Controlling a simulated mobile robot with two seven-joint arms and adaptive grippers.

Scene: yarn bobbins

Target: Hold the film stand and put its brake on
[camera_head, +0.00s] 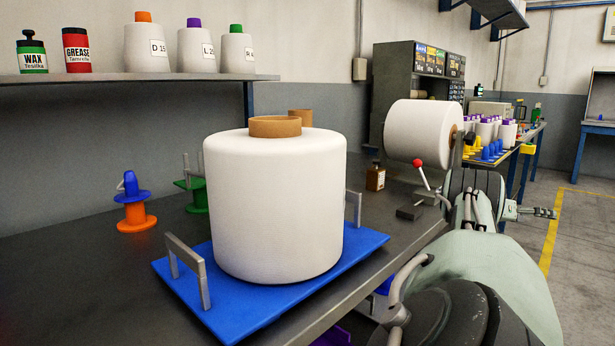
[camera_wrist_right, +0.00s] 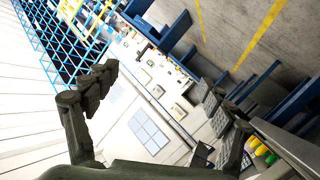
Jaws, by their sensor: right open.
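The film stand (camera_head: 410,212) is at the right end of the dark workbench and carries a large white film roll (camera_head: 415,130) on its side. A lever with a red ball knob (camera_head: 419,163) sticks up below the roll, tilted to the left. I cannot tell from its tilt whether the brake is on. My right gripper (camera_head: 530,212) is to the right of the stand, past the bench edge, pointing away from it. It is apart from the stand and empty. In the right wrist view its fingers (camera_wrist_right: 160,98) are spread wide. My left gripper is out of view.
A blue tray (camera_head: 235,319) with upright handles holds a big white roll (camera_head: 275,205) on the bench. A shelf (camera_head: 130,78) holds bobbins and jars. My right arm partly covers the area beside the stand.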

